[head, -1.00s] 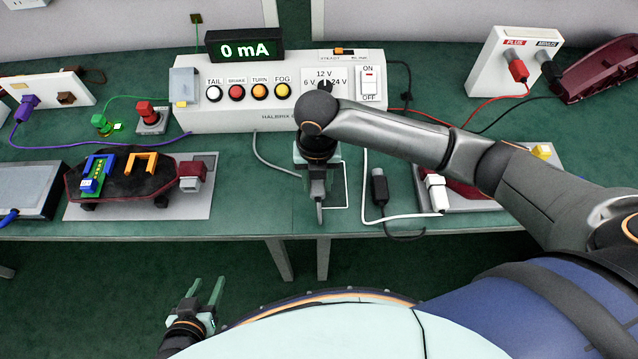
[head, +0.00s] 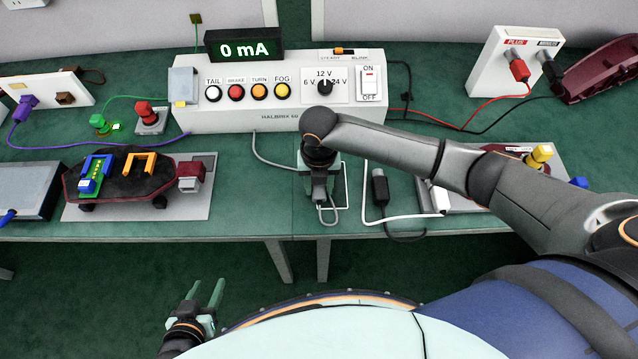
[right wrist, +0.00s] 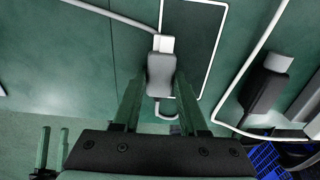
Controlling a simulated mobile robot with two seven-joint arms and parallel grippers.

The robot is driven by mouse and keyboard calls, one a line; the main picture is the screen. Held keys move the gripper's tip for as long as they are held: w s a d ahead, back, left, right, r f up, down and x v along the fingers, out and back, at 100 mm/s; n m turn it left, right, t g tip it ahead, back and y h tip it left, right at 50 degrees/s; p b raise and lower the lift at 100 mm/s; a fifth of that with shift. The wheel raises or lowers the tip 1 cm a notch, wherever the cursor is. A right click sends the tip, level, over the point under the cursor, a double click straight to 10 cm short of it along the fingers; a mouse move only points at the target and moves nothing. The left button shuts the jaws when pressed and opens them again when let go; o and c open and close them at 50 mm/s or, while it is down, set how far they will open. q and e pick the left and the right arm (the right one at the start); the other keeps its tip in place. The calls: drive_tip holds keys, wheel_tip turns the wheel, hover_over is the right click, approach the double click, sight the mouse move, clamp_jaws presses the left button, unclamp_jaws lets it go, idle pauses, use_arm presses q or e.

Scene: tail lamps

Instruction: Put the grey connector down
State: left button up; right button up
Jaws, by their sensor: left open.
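The grey connector (right wrist: 161,75) shows in the right wrist view, with a pale tip and a grey cable loop at its near end. It appears to lie on the bench, over the left edge of a white-outlined dark rectangle (right wrist: 203,45). My right gripper (right wrist: 160,100) is around its near part, with a gap between the connector and each finger. In the head view my right gripper (head: 320,200) points down at the bench front, and it mostly hides the connector; the grey cable loop (head: 327,217) shows below. My left gripper (head: 206,291) is open and empty, in front of the bench.
A black connector (head: 380,186) on a cable lies right of my right gripper, with a white cable (head: 365,190) between. The control box (head: 270,118) stands behind. A skateboard-like lamp board (head: 120,180) is at left. Bare bench lies between it and my right gripper.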

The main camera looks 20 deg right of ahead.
sight(319, 188)
drive_tip(key=o, duration=0.4)
wheel_tip(319, 188, up, 12)
drive_tip(key=shift+r+p, duration=0.2)
drive_tip(key=shift+p, duration=0.35)
